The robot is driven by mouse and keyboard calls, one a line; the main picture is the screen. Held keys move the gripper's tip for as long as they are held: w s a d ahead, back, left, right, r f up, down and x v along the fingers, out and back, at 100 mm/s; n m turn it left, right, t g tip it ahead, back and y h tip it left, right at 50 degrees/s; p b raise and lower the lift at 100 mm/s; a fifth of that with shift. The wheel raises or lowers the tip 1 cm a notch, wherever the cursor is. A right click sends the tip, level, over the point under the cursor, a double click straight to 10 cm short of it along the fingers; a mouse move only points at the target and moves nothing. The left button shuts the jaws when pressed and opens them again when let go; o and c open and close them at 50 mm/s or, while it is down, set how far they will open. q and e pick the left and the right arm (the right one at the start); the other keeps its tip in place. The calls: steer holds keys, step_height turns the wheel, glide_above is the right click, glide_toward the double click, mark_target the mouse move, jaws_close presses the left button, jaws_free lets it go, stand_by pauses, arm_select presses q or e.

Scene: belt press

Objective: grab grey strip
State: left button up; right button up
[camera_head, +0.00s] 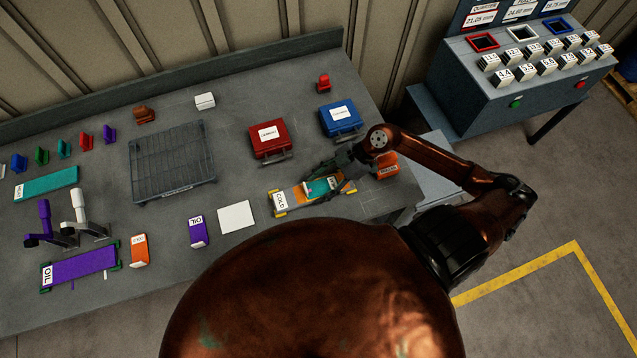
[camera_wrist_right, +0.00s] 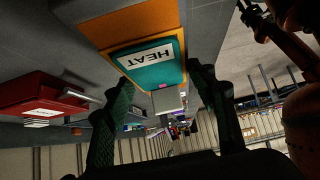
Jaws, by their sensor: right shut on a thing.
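The gripper is shut on a teal block labelled HEAT (camera_wrist_right: 155,58), which also shows in the head view (camera_head: 318,188). Orange borders the block (camera_wrist_right: 117,38); whether it is one piece with it I cannot tell. A small grey surface (camera_wrist_right: 168,101) shows beyond the block in the wrist view. My left gripper is not in view.
A red case (camera_head: 268,148) and a blue case (camera_head: 340,118) stand behind the strip, and an orange block (camera_head: 387,172) to its right. A white square (camera_head: 236,217), a purple OIL block (camera_head: 197,236) and a dark rack (camera_head: 172,160) are to the left. The bench edge runs along the right.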

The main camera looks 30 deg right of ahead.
steer(key=s+a+r, duration=0.5)
steer(key=s+r, duration=0.1)
steer(key=s, duration=0.4)
steer(key=shift+a+r, duration=0.15)
steer(key=shift+r, duration=0.25)
